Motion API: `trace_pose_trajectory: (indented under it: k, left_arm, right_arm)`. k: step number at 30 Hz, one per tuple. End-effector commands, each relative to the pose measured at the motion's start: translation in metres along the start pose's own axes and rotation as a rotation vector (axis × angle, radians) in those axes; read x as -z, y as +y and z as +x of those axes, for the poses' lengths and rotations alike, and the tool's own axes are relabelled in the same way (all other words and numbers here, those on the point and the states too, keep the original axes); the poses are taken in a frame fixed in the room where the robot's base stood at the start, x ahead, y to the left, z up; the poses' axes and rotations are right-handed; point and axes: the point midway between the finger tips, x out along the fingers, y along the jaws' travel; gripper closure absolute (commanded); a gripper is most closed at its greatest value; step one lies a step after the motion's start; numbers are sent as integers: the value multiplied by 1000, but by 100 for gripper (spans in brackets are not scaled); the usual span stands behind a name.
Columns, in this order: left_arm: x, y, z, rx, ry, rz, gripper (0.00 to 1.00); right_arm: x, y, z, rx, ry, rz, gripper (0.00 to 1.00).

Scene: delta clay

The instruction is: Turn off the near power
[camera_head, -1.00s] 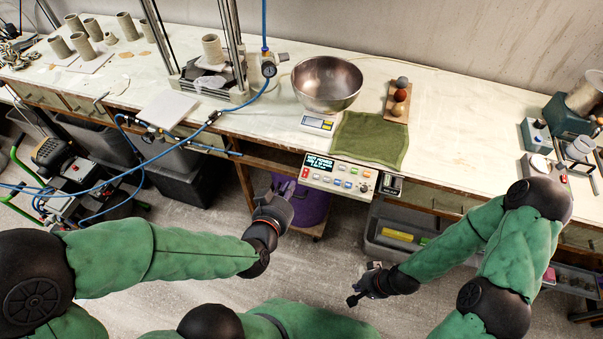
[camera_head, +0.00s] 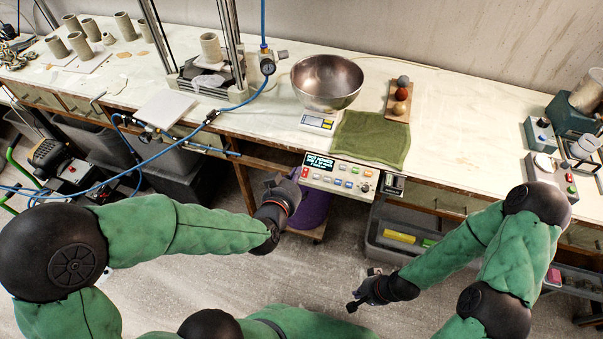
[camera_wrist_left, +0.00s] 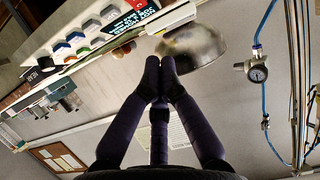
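A pale control panel (camera_head: 341,179) with a lit display (camera_head: 319,162) and several coloured buttons is fixed at the bench's front edge; a red button (camera_head: 304,173) is at its left end. The left wrist view shows the panel (camera_wrist_left: 90,38) tilted at upper left, with its lit display (camera_wrist_left: 128,20). I cannot read which control is the power. My left gripper (camera_head: 283,184) is just left of the panel's red end; contact cannot be told. Its fingertips (camera_wrist_left: 160,64) are together with nothing visible between them. My right gripper (camera_head: 361,288) is open and empty, low in front of the bench.
A small dark switch box (camera_head: 393,185) is right of the panel. A green cloth (camera_head: 370,139), scale (camera_head: 318,122) and metal bowl (camera_head: 327,82) are behind it. More control boxes (camera_head: 549,172) stand at right. A purple bucket (camera_head: 314,207) is below.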

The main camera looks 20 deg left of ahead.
Motion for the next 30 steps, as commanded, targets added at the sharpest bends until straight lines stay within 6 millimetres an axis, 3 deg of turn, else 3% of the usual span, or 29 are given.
trace_pose_trajectory:
  k: [6, 12, 30]
  left_arm:
    - [-3, 0, 41, 0, -1, 0, 100]
    - [-24, 0, 58, 0, -3, 1, 100]
    - [-28, 0, 65, 0, -7, 0, 100]
  right_arm:
    - [0, 6, 16, 0, 0, 0, 100]
    - [1, 10, 29, 0, 0, 0, 100]
    - [1, 10, 29, 0, 0, 0, 100]
